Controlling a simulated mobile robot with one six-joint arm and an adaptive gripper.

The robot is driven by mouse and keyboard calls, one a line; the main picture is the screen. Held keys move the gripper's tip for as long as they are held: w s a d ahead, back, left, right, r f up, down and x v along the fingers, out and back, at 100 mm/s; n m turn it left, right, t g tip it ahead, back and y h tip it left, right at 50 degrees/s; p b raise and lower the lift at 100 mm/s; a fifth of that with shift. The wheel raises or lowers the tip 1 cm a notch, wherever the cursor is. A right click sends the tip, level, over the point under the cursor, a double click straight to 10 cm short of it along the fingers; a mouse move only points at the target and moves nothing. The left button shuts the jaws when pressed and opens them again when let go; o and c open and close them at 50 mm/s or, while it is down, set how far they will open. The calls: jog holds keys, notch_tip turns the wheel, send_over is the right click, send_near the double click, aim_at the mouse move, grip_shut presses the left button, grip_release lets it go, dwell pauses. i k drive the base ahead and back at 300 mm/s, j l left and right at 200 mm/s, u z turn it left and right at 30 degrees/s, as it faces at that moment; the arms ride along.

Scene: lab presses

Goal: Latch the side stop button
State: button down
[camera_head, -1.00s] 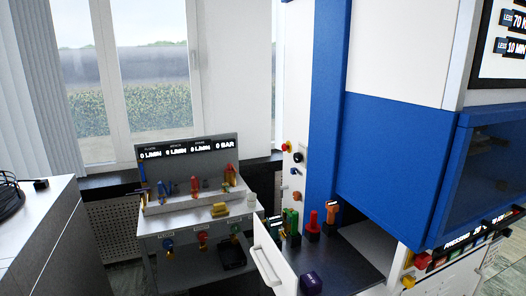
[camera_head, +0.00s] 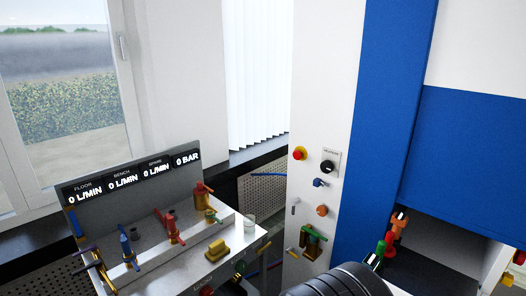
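The side stop button (camera_head: 299,153) is a red mushroom head on a yellow base. It sits on the narrow white side panel (camera_head: 322,75) of the blue and white press, near the middle of the head view. Whether its head is pressed in or out is too small to tell. A black, rounded, ribbed part of my arm shows at the bottom edge, below and right of the button and well apart from it. My gripper's fingers are not in view.
Below the button are a black selector knob (camera_head: 328,166), a blue knob (camera_head: 319,183), an orange knob (camera_head: 322,211) and a green valve (camera_head: 312,242). A bench with several coloured valves and a display panel (camera_head: 133,182) stands at left. The press's blue column (camera_head: 385,100) stands at right.

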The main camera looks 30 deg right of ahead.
aim_at(297, 155)
jog(key=i+l, duration=0.15)
jog(key=i, duration=0.3)
jog(key=i+l, duration=0.2)
jog(key=i, duration=0.25)
jog(key=i+l+z, duration=0.1)
jog(key=i, duration=0.3)
